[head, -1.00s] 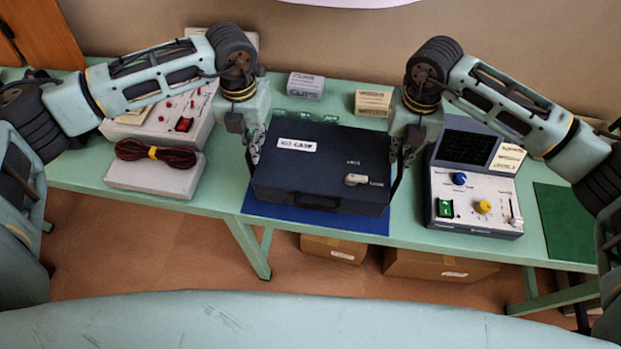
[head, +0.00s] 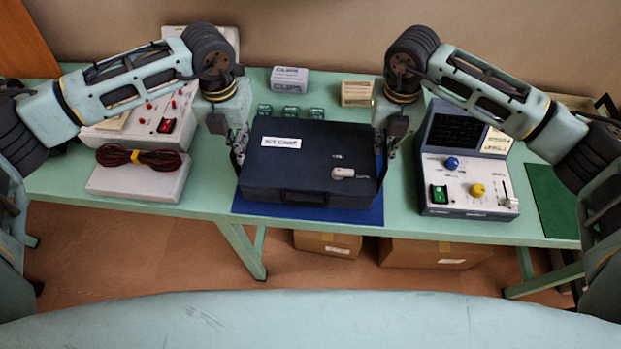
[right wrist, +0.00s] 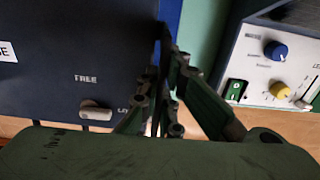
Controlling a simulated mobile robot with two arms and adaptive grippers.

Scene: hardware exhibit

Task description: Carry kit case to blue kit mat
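The dark kit case (head: 300,170) is level over the blue kit mat (head: 300,214) in the head view. Blue shows along its front and right sides. I cannot tell whether it touches the mat. A pale latch lever sits on its lid; the case also shows in the right wrist view (right wrist: 60,90). My left gripper (head: 238,155) is at the case's left side and seems closed on it, its grip partly hidden. My right gripper (head: 380,148) is at the right side; in the right wrist view its fingers (right wrist: 165,75) close on a dark part at the case's edge.
A control panel with knobs (head: 468,185) stands to the right, a green mat (head: 553,200) beyond it. A grey box with a red cable (head: 138,180) is at left. Small boxes (head: 290,79) and green pieces (head: 291,112) lie behind the case. Cartons (head: 435,253) are under the table.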

